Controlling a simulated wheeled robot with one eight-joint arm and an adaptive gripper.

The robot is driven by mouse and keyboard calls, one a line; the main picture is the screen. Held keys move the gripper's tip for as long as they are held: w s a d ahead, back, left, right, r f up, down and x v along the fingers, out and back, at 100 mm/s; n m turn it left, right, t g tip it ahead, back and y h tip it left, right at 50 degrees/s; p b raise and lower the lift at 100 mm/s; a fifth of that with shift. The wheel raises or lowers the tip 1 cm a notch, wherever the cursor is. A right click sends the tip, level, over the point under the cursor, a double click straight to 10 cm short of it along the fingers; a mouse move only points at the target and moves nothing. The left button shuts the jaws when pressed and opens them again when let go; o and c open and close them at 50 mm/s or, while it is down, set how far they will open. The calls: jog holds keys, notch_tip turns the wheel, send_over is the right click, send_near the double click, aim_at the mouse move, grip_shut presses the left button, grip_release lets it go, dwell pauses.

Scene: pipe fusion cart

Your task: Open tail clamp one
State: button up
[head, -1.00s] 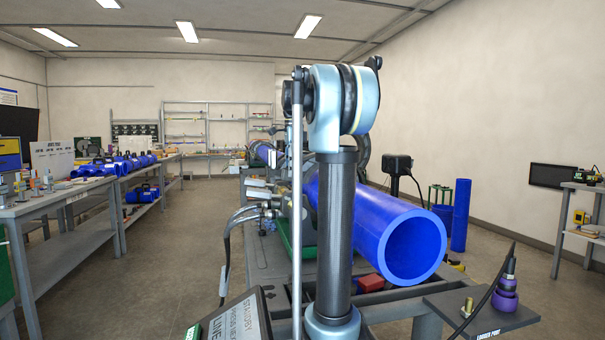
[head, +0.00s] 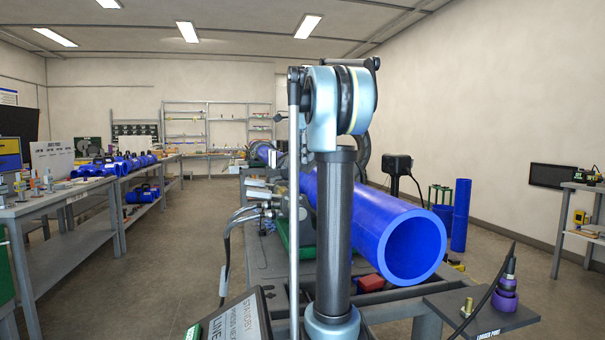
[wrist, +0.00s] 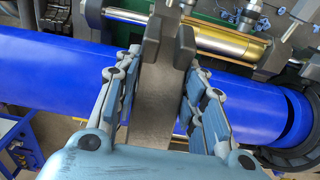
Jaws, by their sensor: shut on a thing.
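In the wrist view, a grey metal clamp bar (wrist: 157,105) lies across the blue pipe (wrist: 60,72). My gripper (wrist: 163,72) has its two blue-grey padded fingers on either side of this bar and is shut on it. No number shows on the clamp, so I cannot tell from a label that it is tail clamp one. In the head view the pipe (head: 365,220) lies along the cart, open end towards me. My own arm stands in front and hides my gripper and the clamp there.
A brass-coloured cylinder (wrist: 220,40) runs beside the pipe in the wrist view. A black ring (wrist: 298,130) surrounds the pipe at the right. In the head view, a small shelf with a purple connector (head: 505,290) juts from the cart's front right. The aisle floor (head: 165,260) is clear.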

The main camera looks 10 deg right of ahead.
jog(key=shift+w, duration=0.15)
jog(key=shift+d+r, duration=0.7)
jog(key=shift+r, duration=0.35)
jog(key=shift+d+r, duration=0.65)
jog(key=shift+r, duration=0.35)
jog(key=shift+d+r, duration=1.65)
jog(key=shift+r, duration=0.1)
jog(key=shift+d+r, duration=0.1)
jog(key=shift+s+d+r, duration=0.2)
jog(key=shift+d+r, duration=0.55)
jog(key=shift+d, duration=0.15)
jog(key=shift+s+d+r, duration=0.15)
jog(key=shift+d+r, duration=0.6)
jog(key=shift+d, duration=0.15)
